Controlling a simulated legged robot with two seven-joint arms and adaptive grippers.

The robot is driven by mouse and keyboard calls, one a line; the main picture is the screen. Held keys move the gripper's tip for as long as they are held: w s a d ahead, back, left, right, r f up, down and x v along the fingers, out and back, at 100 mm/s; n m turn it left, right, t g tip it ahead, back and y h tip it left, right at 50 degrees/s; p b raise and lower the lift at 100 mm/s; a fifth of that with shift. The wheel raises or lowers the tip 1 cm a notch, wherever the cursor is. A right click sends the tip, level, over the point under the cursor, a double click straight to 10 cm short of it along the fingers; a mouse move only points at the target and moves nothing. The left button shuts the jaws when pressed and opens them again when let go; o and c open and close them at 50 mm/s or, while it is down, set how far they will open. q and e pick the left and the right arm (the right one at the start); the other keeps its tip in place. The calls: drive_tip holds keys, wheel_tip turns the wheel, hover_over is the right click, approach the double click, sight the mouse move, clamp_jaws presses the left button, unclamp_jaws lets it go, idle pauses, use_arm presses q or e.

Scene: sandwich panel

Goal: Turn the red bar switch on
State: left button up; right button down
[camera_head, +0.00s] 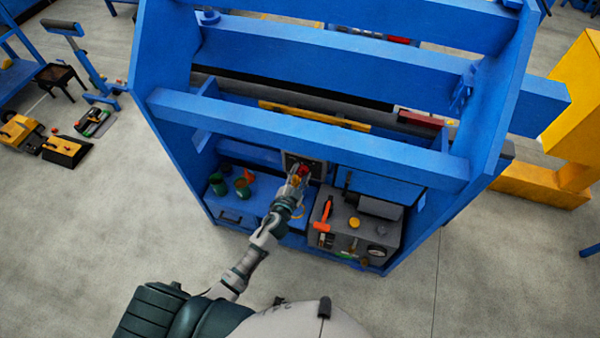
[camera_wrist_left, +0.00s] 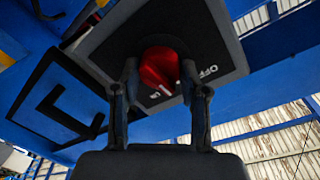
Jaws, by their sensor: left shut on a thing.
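The red bar switch (camera_wrist_left: 159,68) is a round red knob with a raised bar and a white mark, set on a dark panel (camera_wrist_left: 215,62) lettered "OFF". In the left wrist view my left gripper (camera_wrist_left: 160,88) has one finger on each side of the knob and is shut on it. In the head view the red switch (camera_head: 304,170) shows small at the tip of my left gripper (camera_head: 297,178), which partly covers the panel. My right gripper is in neither view.
The panel sits inside a blue frame with a crossbar (camera_head: 300,138) above it. A grey box (camera_head: 385,228) with an orange-handled tool (camera_head: 323,213) stands to the right.

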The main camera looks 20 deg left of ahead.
use_arm(q)
drive_tip(key=m+p, duration=0.1)
drive_tip(key=m, duration=0.4)
drive_tip(key=shift+d+f+y, duration=0.1)
drive_tip(key=shift+d+y, duration=0.05)
drive_tip(key=shift+y, duration=0.15)
drive_tip(key=shift+s+f+m+y, duration=0.1)
drive_tip(key=shift+m+y, duration=0.2)
drive_tip(key=shift+m, duration=1.8)
drive_tip(key=o, duration=1.1)
drive_tip(key=shift+f, duration=0.1)
drive_tip(key=shift+o, duration=0.2)
drive_tip(key=shift+d, duration=0.1)
drive_tip(key=s+r, duration=0.1)
drive_tip(key=s, duration=1)
drive_tip(key=shift+s+a, duration=0.2)
drive_tip(key=shift+s, duration=0.2)
